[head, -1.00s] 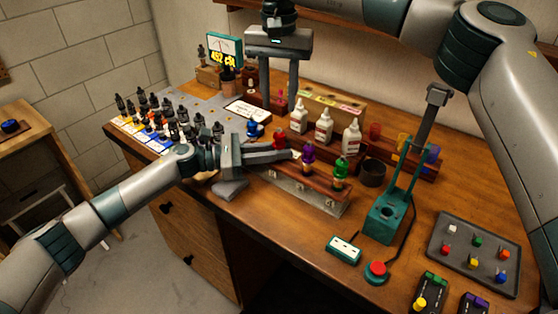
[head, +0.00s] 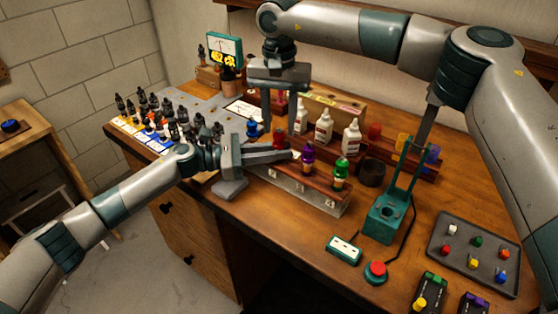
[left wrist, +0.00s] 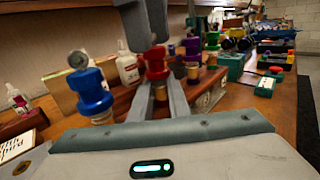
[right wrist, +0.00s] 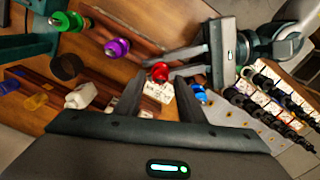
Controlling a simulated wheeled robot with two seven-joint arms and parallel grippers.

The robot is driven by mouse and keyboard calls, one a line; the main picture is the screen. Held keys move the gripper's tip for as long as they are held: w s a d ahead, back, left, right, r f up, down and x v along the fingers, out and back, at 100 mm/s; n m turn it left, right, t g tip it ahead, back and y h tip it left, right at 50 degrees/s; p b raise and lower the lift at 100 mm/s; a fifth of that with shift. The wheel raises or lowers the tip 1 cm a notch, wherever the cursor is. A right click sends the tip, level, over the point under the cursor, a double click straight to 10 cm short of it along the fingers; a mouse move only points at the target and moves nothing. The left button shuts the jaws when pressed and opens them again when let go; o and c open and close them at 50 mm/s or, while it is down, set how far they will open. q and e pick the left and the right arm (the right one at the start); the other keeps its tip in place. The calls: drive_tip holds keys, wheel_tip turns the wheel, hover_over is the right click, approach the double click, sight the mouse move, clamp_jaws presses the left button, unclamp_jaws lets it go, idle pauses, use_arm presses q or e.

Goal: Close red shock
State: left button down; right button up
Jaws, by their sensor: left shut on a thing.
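The red shock (head: 279,137) stands upright in the front rack, between the blue shock (head: 252,128) and the purple shock (head: 307,152). My left gripper (left wrist: 158,97) is shut on the red shock's body below its red cap, which also shows in the right wrist view (right wrist: 160,71). My right gripper (head: 279,120) points down from above, its fingers apart and empty. In the right wrist view, the red cap lies just beyond the gap between its fingertips. Whether the right fingers touch the cap cannot be told. The shock's lower part is partly hidden.
The green shock (head: 341,170) stands at the rack's right end. White bottles (head: 324,127) stand close behind the rack. A green press (head: 384,220) stands to the right. Several dark shock parts (head: 172,130) fill the board at left. The front right tabletop is partly clear.

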drive_tip(key=shift+f, duration=0.55)
clamp_jaws()
